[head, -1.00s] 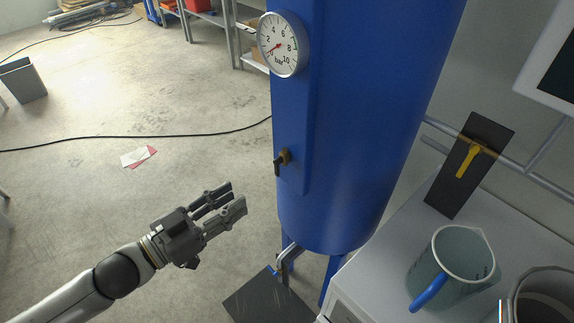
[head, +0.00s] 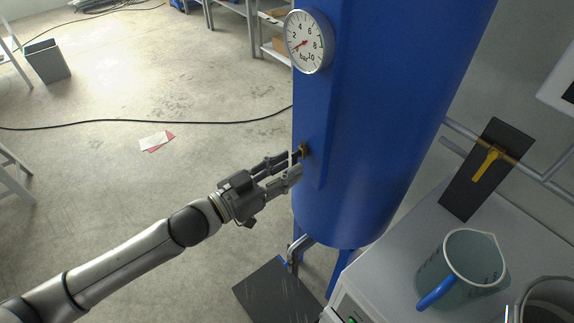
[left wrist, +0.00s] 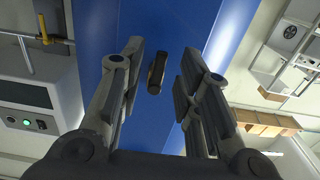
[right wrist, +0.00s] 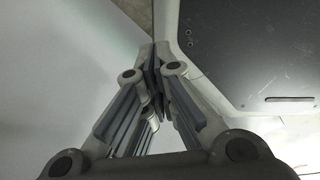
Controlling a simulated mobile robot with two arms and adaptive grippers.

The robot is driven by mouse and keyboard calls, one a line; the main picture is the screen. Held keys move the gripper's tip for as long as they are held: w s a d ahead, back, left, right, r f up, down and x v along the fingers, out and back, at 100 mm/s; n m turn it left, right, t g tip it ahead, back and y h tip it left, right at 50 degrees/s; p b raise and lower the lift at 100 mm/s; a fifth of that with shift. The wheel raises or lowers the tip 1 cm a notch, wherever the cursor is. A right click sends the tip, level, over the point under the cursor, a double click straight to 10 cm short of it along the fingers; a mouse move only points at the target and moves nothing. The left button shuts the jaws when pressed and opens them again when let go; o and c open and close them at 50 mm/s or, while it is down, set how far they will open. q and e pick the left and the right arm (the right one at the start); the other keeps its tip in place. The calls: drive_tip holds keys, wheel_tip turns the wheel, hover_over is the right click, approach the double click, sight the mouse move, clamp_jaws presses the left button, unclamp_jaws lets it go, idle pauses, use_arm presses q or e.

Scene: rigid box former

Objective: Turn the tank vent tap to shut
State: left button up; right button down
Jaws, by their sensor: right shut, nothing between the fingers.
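The blue tank (head: 390,110) stands upright in the middle of the head view. The tank vent tap (head: 303,151) is a small brass fitting low on its front strip, and my fingers partly cover it there. In the left wrist view its dark handle (left wrist: 157,72) lies between the two fingers, with a gap on each side. My left gripper (head: 292,162) is open, its fingertips close to the tap. It also shows in the left wrist view (left wrist: 158,75). My right gripper (right wrist: 158,75) is shut and empty, and shows only in the right wrist view.
A round gauge (head: 308,41) sits above the tap. At the right a bench (head: 385,275) carries a jug (head: 460,270) with a blue handle, and a yellow lever (head: 487,163) sits on a dark plate behind it. The floor left of the tank is mostly open.

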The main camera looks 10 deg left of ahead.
use_arm(q)
drive_tip(key=shift+w+d, duration=0.25)
drive_tip(key=shift+d, duration=0.05)
clamp_jaws()
